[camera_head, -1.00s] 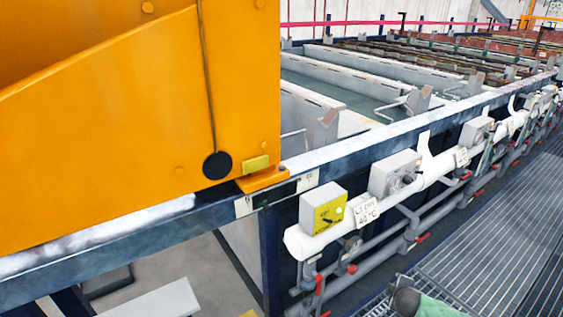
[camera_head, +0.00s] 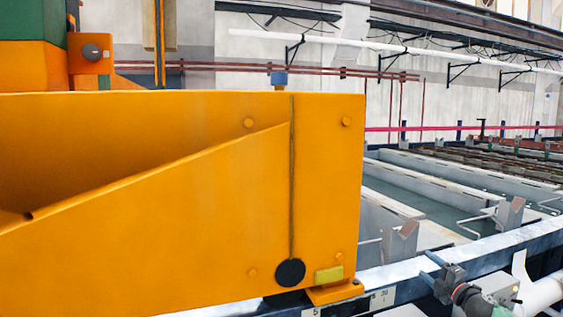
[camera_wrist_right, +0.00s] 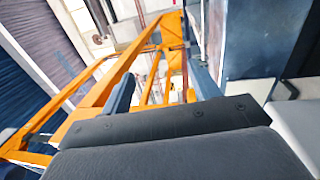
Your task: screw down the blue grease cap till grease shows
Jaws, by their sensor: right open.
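The blue grease cap (camera_head: 279,79) sits on top of the orange beam (camera_head: 180,190), near its right end, in the head view. A dark line runs down the beam's face below it to a black disc (camera_head: 290,272). No grease can be made out at this size. My right gripper (camera_head: 430,269) is at the lower right, well below and to the right of the cap. Its fingers are apart with nothing between them, and they also show open in the right wrist view (camera_wrist_right: 160,68). The cap cannot be made out there. My left gripper is out of view.
A yellow block (camera_head: 329,274) is on the beam's lower right corner, above an orange foot on the tank rail (camera_head: 405,273). Open tanks (camera_head: 425,205) lie to the right. An orange post with a grey knob (camera_head: 91,52) stands behind the beam. Air right of the beam's end looks free.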

